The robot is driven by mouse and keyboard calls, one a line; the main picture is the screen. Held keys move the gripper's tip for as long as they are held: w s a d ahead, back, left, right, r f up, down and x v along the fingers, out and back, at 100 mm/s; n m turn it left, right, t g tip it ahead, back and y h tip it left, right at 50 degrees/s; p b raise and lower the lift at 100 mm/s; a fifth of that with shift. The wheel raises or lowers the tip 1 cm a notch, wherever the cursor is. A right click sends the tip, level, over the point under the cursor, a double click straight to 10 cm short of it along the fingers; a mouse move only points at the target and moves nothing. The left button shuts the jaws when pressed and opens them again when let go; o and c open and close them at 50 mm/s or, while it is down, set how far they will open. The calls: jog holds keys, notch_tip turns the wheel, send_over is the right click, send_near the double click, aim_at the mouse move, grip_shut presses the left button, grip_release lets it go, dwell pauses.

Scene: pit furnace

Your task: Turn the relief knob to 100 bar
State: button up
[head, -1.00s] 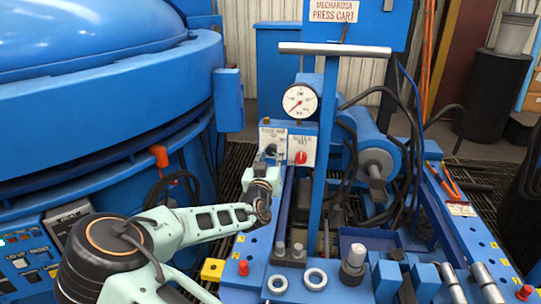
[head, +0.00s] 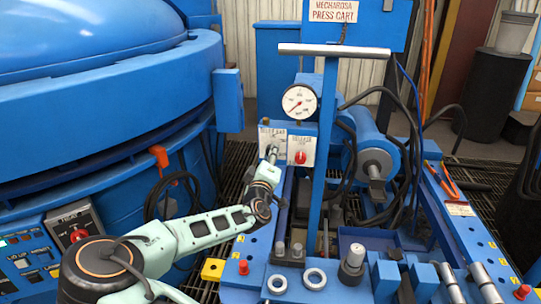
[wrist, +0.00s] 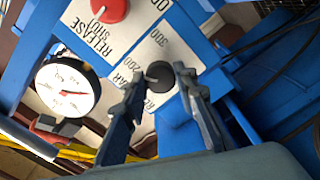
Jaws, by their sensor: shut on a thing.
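The relief knob (wrist: 161,74) is a dark round knob with a pale mark, on a white panel (head: 273,133) on the press cart. Printed scale figures such as 200 and 300 show around it in the wrist view. My gripper (wrist: 164,76) is shut on the knob, one finger on each side of it. The exact setting of the pale mark cannot be read.
A red release knob (head: 300,158) sits just right on its own plate. A pressure gauge (head: 299,103) stands above the panels. The cart's blue post (head: 324,150) rises close on the right. The big blue furnace (head: 110,90) fills the left.

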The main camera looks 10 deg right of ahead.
jog(key=n, duration=1.1)
jog(key=shift+r+n, duration=0.1)
jog(key=shift+n, duration=0.3)
dwell(0.3)
jog(key=o, duration=1.2)
jog(key=shift+c, duration=0.2)
jog(key=v, duration=1.2)
